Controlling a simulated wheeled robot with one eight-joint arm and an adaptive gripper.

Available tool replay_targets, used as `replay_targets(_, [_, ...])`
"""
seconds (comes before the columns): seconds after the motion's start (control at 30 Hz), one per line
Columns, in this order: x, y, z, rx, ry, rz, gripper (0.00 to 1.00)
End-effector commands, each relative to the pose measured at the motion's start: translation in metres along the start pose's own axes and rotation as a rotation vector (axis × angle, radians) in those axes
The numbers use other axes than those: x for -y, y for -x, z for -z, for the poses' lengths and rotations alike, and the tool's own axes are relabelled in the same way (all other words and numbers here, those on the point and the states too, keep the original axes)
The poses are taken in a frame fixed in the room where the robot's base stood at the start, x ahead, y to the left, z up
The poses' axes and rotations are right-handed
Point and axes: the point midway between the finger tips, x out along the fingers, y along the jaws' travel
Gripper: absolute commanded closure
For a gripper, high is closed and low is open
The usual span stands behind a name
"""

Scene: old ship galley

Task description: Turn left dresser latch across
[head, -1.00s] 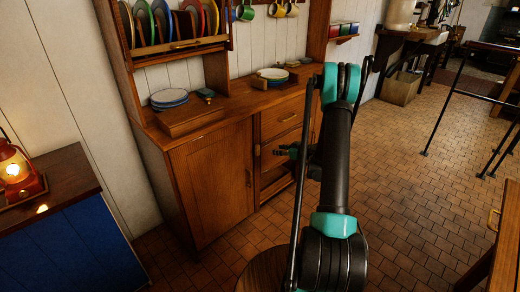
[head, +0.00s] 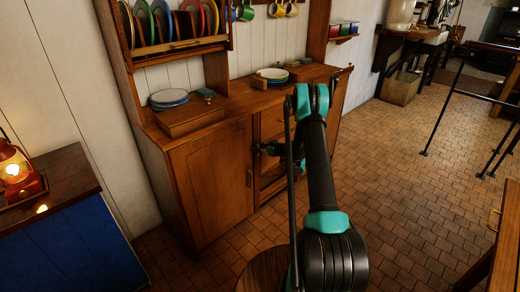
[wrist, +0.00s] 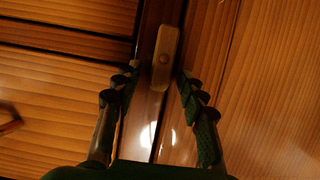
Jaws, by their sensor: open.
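In the head view my gripper (head: 265,149) is at the dresser front, partly behind my arm, and hides the latch.
A blue cabinet with a lit lantern (head: 17,172) stands at the left. Plates (head: 169,97) and a small box rest on the dresser top. A round wooden stool (head: 262,272) is below my arm.

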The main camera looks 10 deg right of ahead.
Motion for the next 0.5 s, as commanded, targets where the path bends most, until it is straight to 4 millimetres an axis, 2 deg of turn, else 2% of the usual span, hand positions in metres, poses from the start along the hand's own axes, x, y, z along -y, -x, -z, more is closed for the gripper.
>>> replay_targets(0.23, [-0.0001, -0.0006, 0.0001, 0.000, 0.000, 0.000, 0.59])
replay_targets(0.5, [-0.0001, -0.0004, 0.0001, 0.000, 0.000, 0.000, 0.91])
